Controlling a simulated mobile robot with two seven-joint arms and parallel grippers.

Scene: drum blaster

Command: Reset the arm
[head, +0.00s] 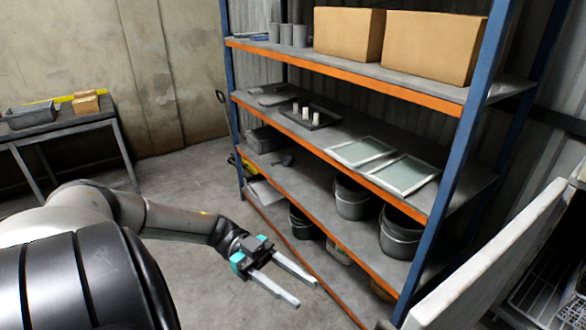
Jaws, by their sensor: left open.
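My left gripper (307,291) is open and empty. Its two pale fingers spread apart over the concrete floor, pointing toward the lower right. It is in front of the lower part of the shelf rack (345,73) and does not appear to hold anything. My left arm comes in from the lower left, stretched out to the right. My right gripper is not in the head view.
The blue and orange rack holds cardboard boxes (432,46), a dark tray (311,115), glass panels (405,174) and buckets (352,197). A table (66,124) stands at left. A white panel (497,257) is at lower right. Floor (185,185) between table and rack is clear.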

